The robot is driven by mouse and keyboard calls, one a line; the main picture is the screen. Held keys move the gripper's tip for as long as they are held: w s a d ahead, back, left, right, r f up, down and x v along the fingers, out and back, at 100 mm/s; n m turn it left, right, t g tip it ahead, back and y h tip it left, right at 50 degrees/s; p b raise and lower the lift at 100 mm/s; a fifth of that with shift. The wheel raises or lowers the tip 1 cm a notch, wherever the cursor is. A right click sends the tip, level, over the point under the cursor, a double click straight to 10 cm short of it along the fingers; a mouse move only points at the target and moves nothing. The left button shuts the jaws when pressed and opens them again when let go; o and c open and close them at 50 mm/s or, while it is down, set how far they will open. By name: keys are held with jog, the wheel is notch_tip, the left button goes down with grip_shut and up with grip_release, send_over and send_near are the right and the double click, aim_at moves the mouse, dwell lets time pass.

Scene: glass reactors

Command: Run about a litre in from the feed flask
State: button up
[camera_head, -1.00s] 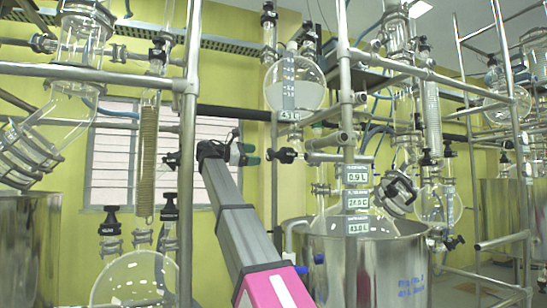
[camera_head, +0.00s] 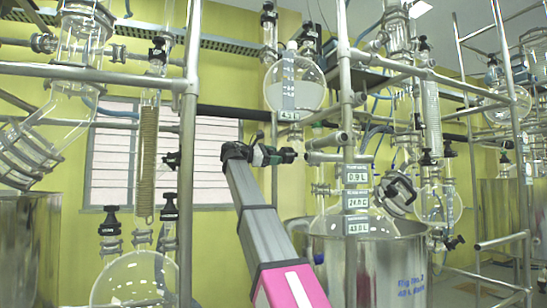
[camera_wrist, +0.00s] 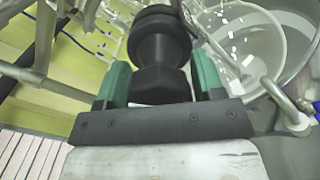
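The feed flask (camera_head: 295,83) is a round glass vessel at upper centre, part full of pale liquid, with a tag that seems to read 4.3 L. Below it a black valve knob (camera_head: 287,155) sticks out sideways from the glass line. My gripper (camera_head: 275,155) is at this knob. In the wrist view the green fingers of my gripper (camera_wrist: 160,82) stand on both sides of the black knob (camera_wrist: 158,50), with no clear gap. The reactor vessel (camera_head: 352,224) sits in a steel pot, behind tags reading 0.9 L, 24.0 C and 43.0 L.
Steel frame posts and rails (camera_head: 347,90) stand around the reactor. The steel pot (camera_head: 385,268) is at lower right. Another glass rig with a coil condenser (camera_head: 147,150) and round flask (camera_head: 133,282) stands at left. A shuttered window (camera_head: 110,165) is behind.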

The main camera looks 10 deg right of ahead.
jog(key=c, duration=0.5)
jog(key=shift+m, duration=0.3)
jog(key=m, duration=0.4)
jog(key=shift+m, duration=0.3)
jog(key=m, duration=0.5)
jog(key=shift+m, duration=0.3)
jog(key=o, duration=0.9)
jog(key=shift+r, duration=0.1)
